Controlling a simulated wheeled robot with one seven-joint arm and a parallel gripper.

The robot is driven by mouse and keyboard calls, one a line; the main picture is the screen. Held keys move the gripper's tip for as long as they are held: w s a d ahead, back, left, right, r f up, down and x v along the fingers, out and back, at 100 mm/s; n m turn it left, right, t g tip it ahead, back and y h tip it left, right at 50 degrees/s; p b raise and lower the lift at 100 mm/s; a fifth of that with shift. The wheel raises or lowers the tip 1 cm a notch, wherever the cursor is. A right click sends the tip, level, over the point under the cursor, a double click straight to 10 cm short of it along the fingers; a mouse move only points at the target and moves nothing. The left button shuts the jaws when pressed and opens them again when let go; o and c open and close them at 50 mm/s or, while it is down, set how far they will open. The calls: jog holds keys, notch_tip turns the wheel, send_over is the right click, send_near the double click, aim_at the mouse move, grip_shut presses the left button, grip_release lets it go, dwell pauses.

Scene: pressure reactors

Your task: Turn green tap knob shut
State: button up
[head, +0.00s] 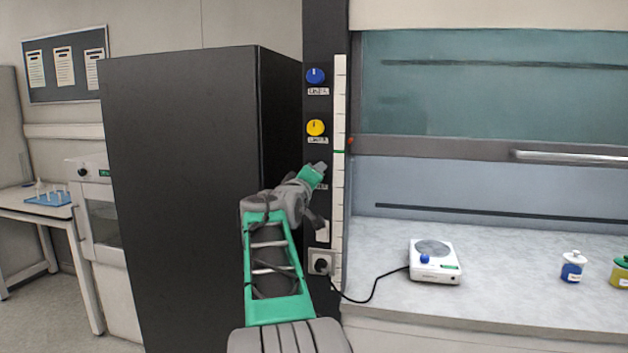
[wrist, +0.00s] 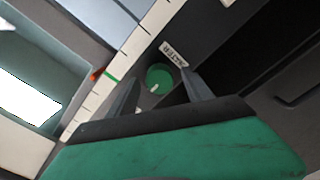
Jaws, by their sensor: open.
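The green tap knob (wrist: 158,78) shows in the wrist view on a dark panel, below a label reading "WATER" (wrist: 173,53). A white mark on the knob points down and slightly left in that view. My gripper (wrist: 158,92) is open, with one finger to each side of the knob in the picture. I cannot tell whether the fingers touch it. In the head view my gripper (head: 320,168) is at the dark panel below the yellow knob and hides the green knob.
A blue knob (head: 315,76) and a yellow knob (head: 316,128) sit above on the same panel. A white scale strip (head: 340,200) runs beside them. A socket (head: 321,262) with a plugged cord is below. A dark cabinet (head: 185,200) stands left, and a hotplate (head: 434,270) is on the bench.

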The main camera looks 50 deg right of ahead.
jog(key=b+v, duration=0.1)
jog(key=v, duration=0.5)
jog(key=shift+a, duration=0.25)
jog(key=shift+s, duration=0.1)
